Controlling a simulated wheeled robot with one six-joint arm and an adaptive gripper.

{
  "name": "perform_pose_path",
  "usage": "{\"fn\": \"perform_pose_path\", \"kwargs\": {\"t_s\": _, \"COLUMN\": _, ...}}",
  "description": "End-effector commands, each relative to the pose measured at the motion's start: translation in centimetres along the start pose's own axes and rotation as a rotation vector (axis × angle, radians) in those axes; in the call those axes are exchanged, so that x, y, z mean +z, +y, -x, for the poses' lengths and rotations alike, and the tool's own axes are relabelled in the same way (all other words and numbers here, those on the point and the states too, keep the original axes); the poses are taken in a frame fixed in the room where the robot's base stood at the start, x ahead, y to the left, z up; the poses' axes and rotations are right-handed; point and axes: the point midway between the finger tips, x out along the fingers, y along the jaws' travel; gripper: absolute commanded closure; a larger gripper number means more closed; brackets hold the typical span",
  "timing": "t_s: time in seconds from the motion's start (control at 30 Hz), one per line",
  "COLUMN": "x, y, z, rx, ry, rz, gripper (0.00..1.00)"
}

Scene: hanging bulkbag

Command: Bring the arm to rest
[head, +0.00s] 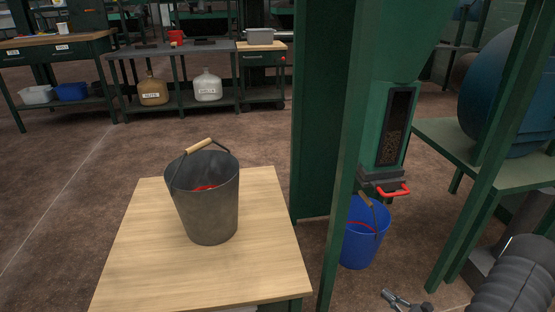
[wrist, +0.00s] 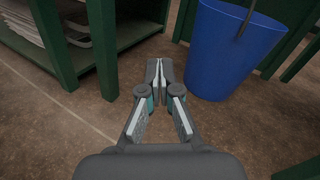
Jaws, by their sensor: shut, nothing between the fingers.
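My gripper shows in the wrist view (wrist: 158,68), with its fingertips together and nothing between them. It points down toward the brown floor, just left of a blue bucket (wrist: 228,50). In the head view my gripper (head: 392,298) is only partly visible at the bottom edge, below the blue bucket (head: 360,245). My dark grey arm enters at the bottom right. The blue bucket stands under a green hopper's outlet and has a wooden-grip handle and something red at its top.
A grey metal bucket (head: 208,200) with red contents stands on a wooden-topped table (head: 150,262). Green posts (head: 345,150) rise between the table and the blue bucket. A red handle (head: 393,190) sticks out under the hopper (head: 400,45). Benches line the back; open floor lies left.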

Motion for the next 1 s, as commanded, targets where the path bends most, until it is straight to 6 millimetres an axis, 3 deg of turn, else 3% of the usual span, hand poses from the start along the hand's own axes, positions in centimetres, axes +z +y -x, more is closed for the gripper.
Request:
{"fn": "perform_pose_path", "kwargs": {"t_s": 0.03, "x": 2.5, "y": -0.1, "z": -1.1, "rx": 0.067, "ry": 0.000, "rz": 0.040, "gripper": 1.00}}
{"fn": "perform_pose_path", "kwargs": {"t_s": 0.1, "x": 5.2, "y": 0.4, "z": -2.3, "rx": 0.153, "ry": 0.003, "rz": 0.083, "gripper": 1.00}}
{"fn": "perform_pose_path", "kwargs": {"t_s": 0.5, "x": 18.9, "y": 5.4, "z": -6.5, "rx": 0.622, "ry": 0.054, "rz": 0.373, "gripper": 1.00}}
{"fn": "perform_pose_path", "kwargs": {"t_s": 0.73, "x": 25.4, "y": 9.0, "z": -7.0, "rx": 0.861, "ry": 0.106, "rz": 0.573, "gripper": 1.00}}
{"fn": "perform_pose_path", "kwargs": {"t_s": 1.0, "x": 31.9, "y": 13.0, "z": -6.1, "rx": 1.104, "ry": 0.179, "rz": 0.841, "gripper": 1.00}}
